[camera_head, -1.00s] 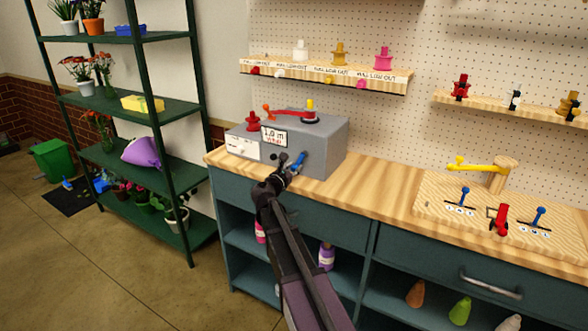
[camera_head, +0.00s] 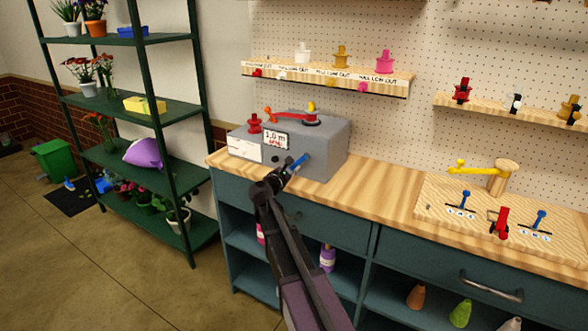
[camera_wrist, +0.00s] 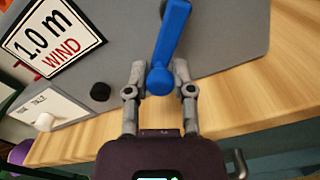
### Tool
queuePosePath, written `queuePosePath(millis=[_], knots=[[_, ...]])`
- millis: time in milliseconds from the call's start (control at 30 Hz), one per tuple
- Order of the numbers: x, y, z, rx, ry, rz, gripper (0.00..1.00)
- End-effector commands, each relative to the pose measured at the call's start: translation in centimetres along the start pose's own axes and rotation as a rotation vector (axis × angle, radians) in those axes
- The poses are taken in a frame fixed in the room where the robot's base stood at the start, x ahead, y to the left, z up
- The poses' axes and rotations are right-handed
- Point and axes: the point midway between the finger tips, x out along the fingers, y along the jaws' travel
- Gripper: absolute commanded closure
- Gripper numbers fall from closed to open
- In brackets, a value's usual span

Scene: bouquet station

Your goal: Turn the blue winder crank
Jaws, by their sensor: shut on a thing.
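The blue winder crank (camera_head: 299,161) sticks out from the front of the grey winder box (camera_head: 325,147). In the wrist view the crank (camera_wrist: 172,40) runs down from the top centre and ends in a round knob between my fingers. My gripper (camera_head: 279,178) is at the box front, and it also shows in the wrist view (camera_wrist: 160,82), shut on the crank's knob end. A sign reading 1.0 m WIND (camera_wrist: 50,38) is on the box front. A red spool (camera_head: 254,123) and a red arm (camera_head: 288,115) are on top of the box.
The wooden counter (camera_head: 375,187) runs right to a board (camera_head: 480,240) with small blue and red levers. A shelf with spools (camera_head: 330,75) hangs above. A green plant rack (camera_head: 165,130) stands at left.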

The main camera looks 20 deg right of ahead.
Motion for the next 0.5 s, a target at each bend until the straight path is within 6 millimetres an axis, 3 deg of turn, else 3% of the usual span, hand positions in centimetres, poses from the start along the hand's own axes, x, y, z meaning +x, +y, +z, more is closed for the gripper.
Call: queuePosePath(millis=[500], knots=[[0.1, 2.0, 1.4, 0.488, -0.002, 0.001, 1.00]])
